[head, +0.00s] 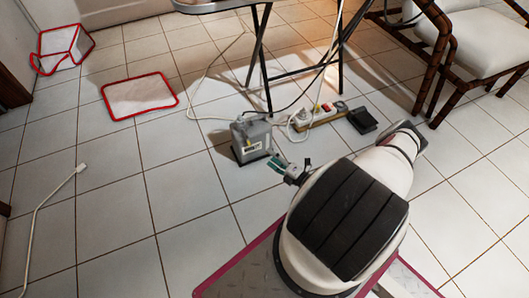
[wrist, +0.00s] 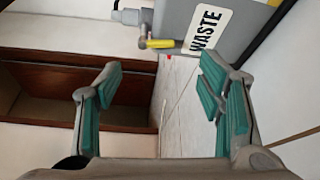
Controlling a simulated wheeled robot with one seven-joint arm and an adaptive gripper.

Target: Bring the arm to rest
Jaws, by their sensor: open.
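My gripper (wrist: 158,108) is open and empty in the wrist view, its teal-padded fingers spread wide apart. In the head view my gripper (head: 284,170) shows small at the end of my arm, just to the lower right of a grey waste container (head: 251,138) on the tiled floor. In the wrist view the container (wrist: 190,28) is beyond the fingertips at the top, with a "WASTE" label and a yellow-handled tap. It is not between the fingers. Whether the gripper touches it in the head view I cannot tell.
A folding table (head: 263,50) stands behind the container, with a power strip (head: 318,116) and cables on the floor. A bamboo chair (head: 470,45) is at the upper right. A red-edged mat (head: 139,95) and red-edged bin (head: 62,45) lie left. Tiles at lower left are mostly clear.

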